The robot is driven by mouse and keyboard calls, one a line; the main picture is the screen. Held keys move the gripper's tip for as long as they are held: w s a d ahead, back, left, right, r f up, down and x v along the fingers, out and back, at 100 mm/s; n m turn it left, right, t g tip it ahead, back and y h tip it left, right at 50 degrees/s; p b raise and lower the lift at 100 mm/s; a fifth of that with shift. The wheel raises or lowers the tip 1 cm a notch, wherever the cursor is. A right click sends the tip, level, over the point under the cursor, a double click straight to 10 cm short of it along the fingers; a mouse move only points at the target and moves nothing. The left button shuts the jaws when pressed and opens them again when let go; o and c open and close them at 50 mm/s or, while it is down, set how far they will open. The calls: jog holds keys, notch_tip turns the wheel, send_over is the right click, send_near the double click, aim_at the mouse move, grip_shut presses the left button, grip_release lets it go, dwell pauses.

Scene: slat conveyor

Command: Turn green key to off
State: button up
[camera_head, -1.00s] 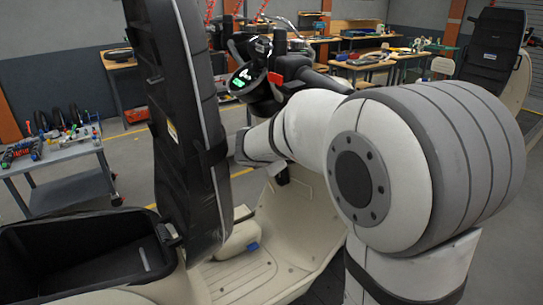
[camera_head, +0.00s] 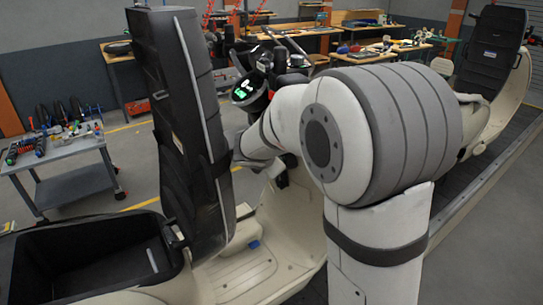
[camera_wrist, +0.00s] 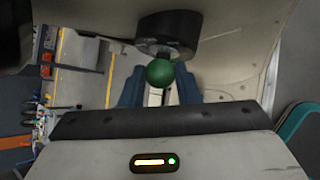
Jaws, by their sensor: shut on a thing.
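The green key (camera_wrist: 160,73) shows its round green head just below a dark round lock housing (camera_wrist: 167,32) in the wrist view. My gripper (camera_wrist: 159,92) has its blue-grey fingers on either side of the green head and is shut on it. The exact contact is partly hidden by the head itself. In the head view the key and my gripper are hidden behind the raised black seat (camera_head: 178,100) and my own arm. The key belongs to a cream scooter (camera_head: 245,275) whose lit dash (camera_head: 250,92) shows a green readout.
The raised seat stands close to the left of my forearm. An open storage bin (camera_head: 85,262) lies below it. A grey tool cart (camera_head: 75,160) stands at the left. Another scooter (camera_head: 490,95) is at the right. Workbenches (camera_head: 300,35) line the back.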

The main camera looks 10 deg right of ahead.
jog(key=shift+r, duration=0.2)
jog(key=shift+f+n+g+p, duration=0.15)
jog(key=shift+n+g+p, duration=0.15)
jog(key=shift+g, duration=0.1)
jog(key=shift+w, duration=0.1)
jog(key=shift+w+a+n+g+h, duration=0.1)
jog(key=shift+n+g+h, duration=0.4)
jog(key=shift+g, duration=0.5)
